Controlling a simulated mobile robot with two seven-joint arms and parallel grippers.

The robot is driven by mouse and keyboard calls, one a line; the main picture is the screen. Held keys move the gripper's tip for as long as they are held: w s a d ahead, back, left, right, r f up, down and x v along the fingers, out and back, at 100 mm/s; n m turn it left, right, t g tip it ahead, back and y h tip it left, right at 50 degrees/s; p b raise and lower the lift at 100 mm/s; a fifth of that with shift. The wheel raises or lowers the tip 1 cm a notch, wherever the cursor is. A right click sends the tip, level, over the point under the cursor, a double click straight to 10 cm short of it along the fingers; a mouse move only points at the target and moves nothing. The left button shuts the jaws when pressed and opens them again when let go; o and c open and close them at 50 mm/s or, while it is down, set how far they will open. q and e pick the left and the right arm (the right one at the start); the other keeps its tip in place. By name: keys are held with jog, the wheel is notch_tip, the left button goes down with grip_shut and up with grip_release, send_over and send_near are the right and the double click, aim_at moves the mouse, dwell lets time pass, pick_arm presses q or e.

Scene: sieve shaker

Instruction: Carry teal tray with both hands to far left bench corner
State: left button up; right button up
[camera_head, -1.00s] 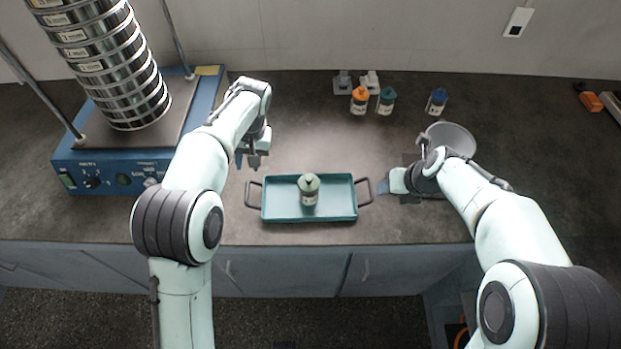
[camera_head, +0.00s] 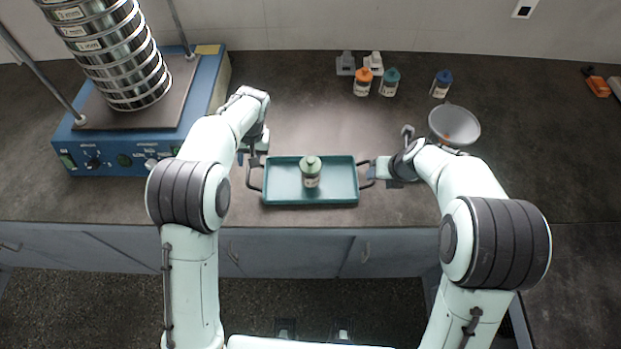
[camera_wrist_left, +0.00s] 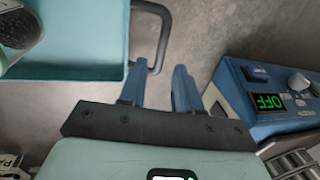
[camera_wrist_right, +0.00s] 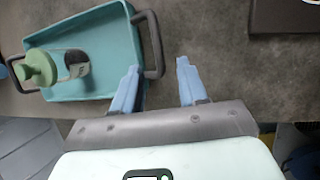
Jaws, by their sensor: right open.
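The teal tray (camera_head: 285,197) lies on the dark bench top in the middle of the head view, with a dark loop handle at each end. A green-capped bottle (camera_head: 311,178) stands upright in it. My left gripper (camera_head: 249,160) is open at the tray's left handle (camera_wrist_left: 164,35); in the left wrist view its fingertips (camera_wrist_left: 160,68) lie either side of the handle's line. My right gripper (camera_head: 371,172) is open at the right handle (camera_wrist_right: 154,40); in the right wrist view the handle lies between its fingertips (camera_wrist_right: 157,64). Neither gripper visibly grips a handle.
A blue sieve shaker (camera_head: 125,150) with a stack of sieves (camera_head: 120,60) stands at the left of the bench. Orange (camera_head: 362,82), teal (camera_head: 389,82) and blue (camera_head: 441,84) capped bottles stand at the back. A grey bowl (camera_head: 455,122) is right of the tray.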

aim_at(248, 168)
pick_arm(q)
jog(key=shift+a+f, duration=0.25)
jog(key=shift+f, duration=1.05)
jog(key=shift+a+f, duration=0.25)
jog(key=shift+f, duration=1)
pick_arm(e)
jog(key=shift+x, duration=2.6)
pick_arm(q)
grip_shut()
pick_arm(e)
jog(key=c, duration=0.6)
grip_shut()
